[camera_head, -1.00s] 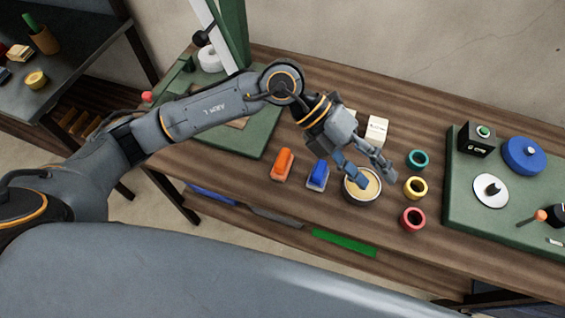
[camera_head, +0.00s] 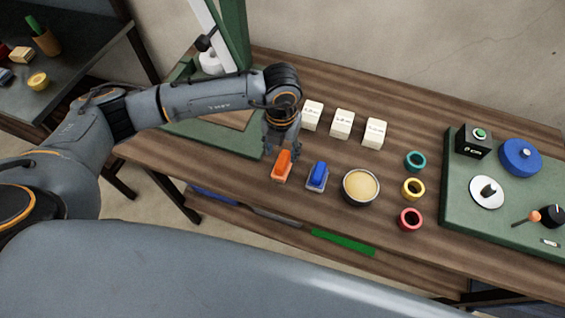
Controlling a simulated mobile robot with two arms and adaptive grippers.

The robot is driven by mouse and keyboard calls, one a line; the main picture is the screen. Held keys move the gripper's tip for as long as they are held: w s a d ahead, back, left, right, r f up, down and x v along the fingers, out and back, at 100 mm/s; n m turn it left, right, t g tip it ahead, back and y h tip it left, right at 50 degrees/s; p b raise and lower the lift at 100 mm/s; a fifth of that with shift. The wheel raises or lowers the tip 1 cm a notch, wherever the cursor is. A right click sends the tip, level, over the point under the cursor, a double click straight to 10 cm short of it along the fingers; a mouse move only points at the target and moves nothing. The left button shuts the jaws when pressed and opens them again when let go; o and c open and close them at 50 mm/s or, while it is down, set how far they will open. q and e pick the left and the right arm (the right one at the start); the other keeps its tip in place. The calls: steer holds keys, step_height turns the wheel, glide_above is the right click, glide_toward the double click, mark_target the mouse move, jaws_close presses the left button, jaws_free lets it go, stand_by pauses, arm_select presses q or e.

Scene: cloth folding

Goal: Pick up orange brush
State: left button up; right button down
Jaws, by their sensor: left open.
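The orange brush (camera_head: 282,168) lies on the wooden table (camera_head: 330,215) near its front edge, left of a blue brush (camera_head: 317,175). It has an orange top and a paler lower part. My left gripper (camera_head: 282,150) points down at the far end of the orange brush, with its fingers open. The fingers overlap the brush's far end in the picture; I cannot tell whether they touch it. My right gripper is not in view.
A round bowl with yellowish content (camera_head: 360,187) stands right of the blue brush. Three white blocks (camera_head: 342,123) stand behind. Teal, yellow and red rings (camera_head: 413,189) lie farther right, beside a green board (camera_head: 462,205) with parts on it.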

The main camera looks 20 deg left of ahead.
mark_target(282, 159)
arm_select(q)
steer(key=shift+f+p, duration=0.5)
steer(key=shift+f, duration=0.1)
step_height(282, 159, down, 4)
steer(key=shift+w+d+r+p, duration=0.1)
steer(key=shift+w+r+p, duration=0.05)
steer(key=shift+p, duration=0.5)
steer(key=shift+f, duration=0.3)
jaws_close()
